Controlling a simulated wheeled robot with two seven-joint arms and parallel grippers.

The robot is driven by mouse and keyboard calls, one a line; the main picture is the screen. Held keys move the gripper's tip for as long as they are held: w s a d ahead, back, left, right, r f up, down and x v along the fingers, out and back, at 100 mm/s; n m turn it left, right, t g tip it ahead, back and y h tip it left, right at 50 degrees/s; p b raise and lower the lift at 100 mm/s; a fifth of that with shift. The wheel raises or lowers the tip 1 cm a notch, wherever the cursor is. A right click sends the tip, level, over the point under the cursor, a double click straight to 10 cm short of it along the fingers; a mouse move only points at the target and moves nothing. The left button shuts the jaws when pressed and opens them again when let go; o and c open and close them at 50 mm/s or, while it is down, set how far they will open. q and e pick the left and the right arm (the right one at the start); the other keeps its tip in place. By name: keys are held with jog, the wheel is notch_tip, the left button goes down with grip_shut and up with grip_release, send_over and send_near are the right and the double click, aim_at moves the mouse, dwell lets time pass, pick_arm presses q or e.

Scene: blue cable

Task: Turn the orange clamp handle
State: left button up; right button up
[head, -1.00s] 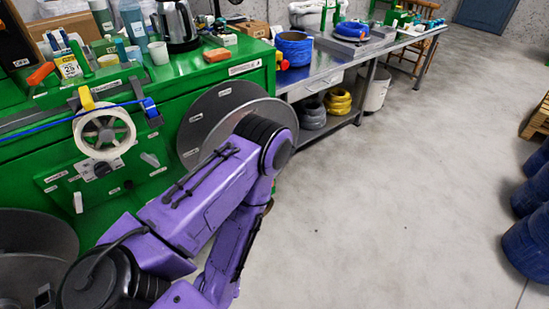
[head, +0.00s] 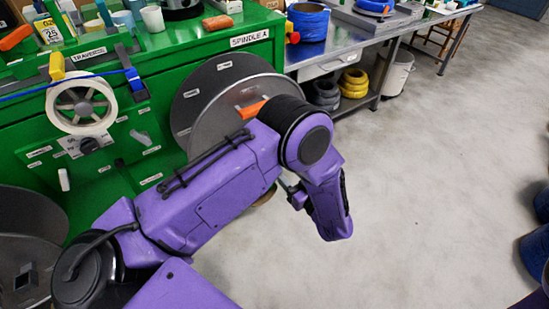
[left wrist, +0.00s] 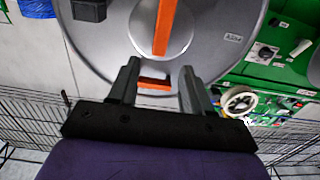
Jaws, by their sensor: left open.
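The orange clamp handle (head: 252,109) shows at the face of the large grey spool disc (head: 215,118) on the green machine, partly hidden behind my purple left arm. In the left wrist view the handle (left wrist: 165,25) is an upright orange bar at the hub of the disc, with a short orange piece (left wrist: 155,84) below it. My left gripper (left wrist: 160,68) is open, with its two fingers spread to either side below the bar. I see nothing between the fingers, except the short orange piece behind them. My right gripper is not in view.
The green machine (head: 100,180) carries a white-rimmed wheel (head: 82,103) with a blue cable, and knobs. A metal bench (head: 345,50) with a blue cable coil (head: 308,22) stands behind. The floor (head: 420,170) at right is open. Blue drums (head: 535,250) stand at the right edge.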

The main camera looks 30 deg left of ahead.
pick_arm(q)
jog(key=x, duration=0.7)
grip_shut()
